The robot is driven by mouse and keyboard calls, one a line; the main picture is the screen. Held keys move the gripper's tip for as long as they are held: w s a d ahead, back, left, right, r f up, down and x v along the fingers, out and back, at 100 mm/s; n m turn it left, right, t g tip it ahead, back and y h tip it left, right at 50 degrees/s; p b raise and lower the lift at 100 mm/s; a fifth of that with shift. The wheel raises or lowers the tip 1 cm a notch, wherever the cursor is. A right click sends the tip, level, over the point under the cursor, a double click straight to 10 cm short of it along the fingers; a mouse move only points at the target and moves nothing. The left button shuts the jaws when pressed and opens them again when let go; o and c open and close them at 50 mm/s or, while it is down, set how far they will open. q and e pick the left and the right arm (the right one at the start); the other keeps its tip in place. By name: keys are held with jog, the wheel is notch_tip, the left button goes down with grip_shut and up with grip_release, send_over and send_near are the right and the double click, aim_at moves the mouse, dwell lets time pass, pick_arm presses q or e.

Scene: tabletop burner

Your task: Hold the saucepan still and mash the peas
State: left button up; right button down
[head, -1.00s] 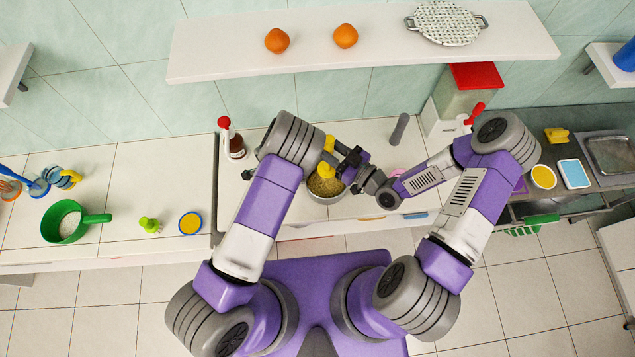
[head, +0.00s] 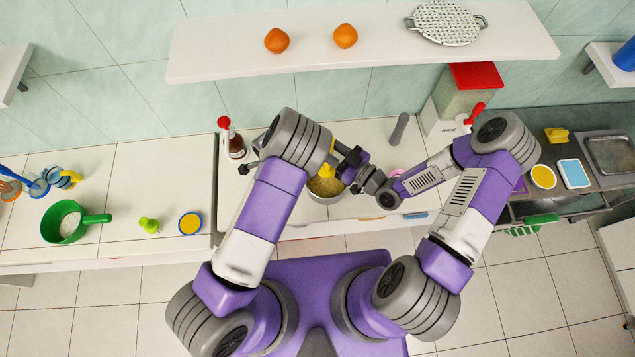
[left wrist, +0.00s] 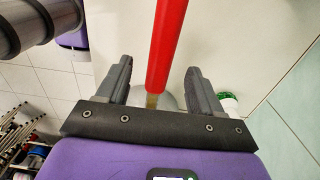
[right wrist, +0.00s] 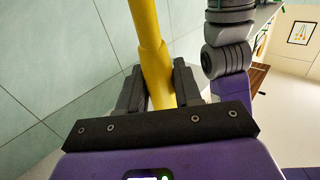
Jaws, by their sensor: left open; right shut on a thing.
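The saucepan (head: 326,197) stands on the white counter with green-yellow peas (head: 322,185) inside. My left arm partly hides it in the head view. A red handle (left wrist: 166,45), apparently the saucepan's, runs between the fingers of my left gripper (head: 250,160) in the left wrist view. That gripper is open, with a gap to the handle on both sides. My right gripper (head: 351,160) is shut on the yellow handle of the masher (right wrist: 151,45). The masher stands over the pan. Its lower end is hidden, so I cannot tell how deep it sits in the peas.
A dark bottle with a red top (head: 236,146) stands left of my left gripper. A grey cylinder (head: 399,128) and a red-lidded container (head: 465,90) stand to the right. A shelf (head: 375,50) overhangs the back. A green pan (head: 66,222) sits on the left counter.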

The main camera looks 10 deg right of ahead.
pick_arm(q)
jog(key=shift+r, duration=1.9)
notch_tip(320, 180, up, 12)
